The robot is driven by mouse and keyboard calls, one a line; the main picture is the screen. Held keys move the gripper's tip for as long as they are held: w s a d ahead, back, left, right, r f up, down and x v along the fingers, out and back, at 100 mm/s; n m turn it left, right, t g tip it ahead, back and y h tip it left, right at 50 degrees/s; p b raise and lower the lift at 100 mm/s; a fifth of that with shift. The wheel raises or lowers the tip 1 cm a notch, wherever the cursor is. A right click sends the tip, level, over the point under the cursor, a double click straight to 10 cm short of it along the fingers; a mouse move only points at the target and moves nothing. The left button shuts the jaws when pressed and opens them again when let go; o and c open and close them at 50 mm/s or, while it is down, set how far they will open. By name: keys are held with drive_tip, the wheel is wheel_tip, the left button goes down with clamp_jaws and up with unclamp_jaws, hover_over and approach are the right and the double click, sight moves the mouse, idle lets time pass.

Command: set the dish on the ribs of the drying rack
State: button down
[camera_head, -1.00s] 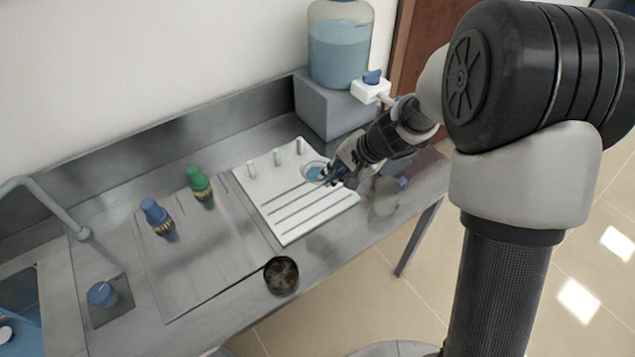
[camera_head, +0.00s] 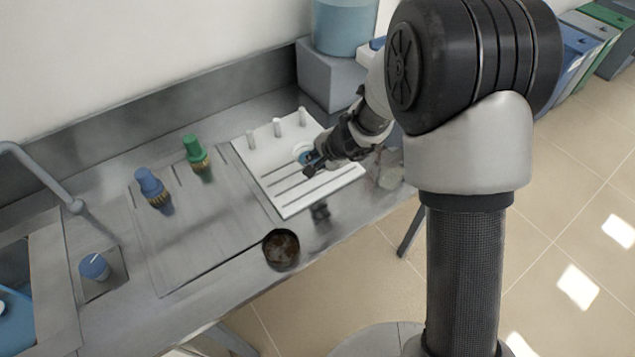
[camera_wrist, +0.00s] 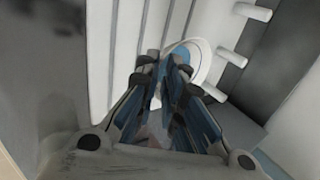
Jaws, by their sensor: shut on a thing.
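The dish (camera_head: 302,149) is small, round and white with a blue inside. It is at the tips of my gripper (camera_head: 311,164) over the white drying rack (camera_head: 256,154), and my arm partly hides it. In the wrist view the pale rim of the dish (camera_wrist: 207,62) shows just beyond the fingertips (camera_wrist: 162,68), which are shut on it. The rack has long dark slots between its ribs and a row of upright white pegs along its back. The ribs also show in the wrist view (camera_wrist: 128,35). I cannot tell whether the dish touches the ribs.
A round dark bowl (camera_head: 281,250) sits near the front edge. A water container (camera_head: 345,25) stands on a grey block (camera_head: 330,78) behind. A blue-lidded jar (camera_head: 95,267) is near the sink.

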sight(318, 182)
wheel_tip(318, 182, down, 6)
drive_tip(key=b, duration=0.3)
drive_tip(key=shift+r, duration=0.35)
drive_tip(key=c, duration=2.2)
unclamp_jaws()
drive_tip(key=shift+o, duration=1)
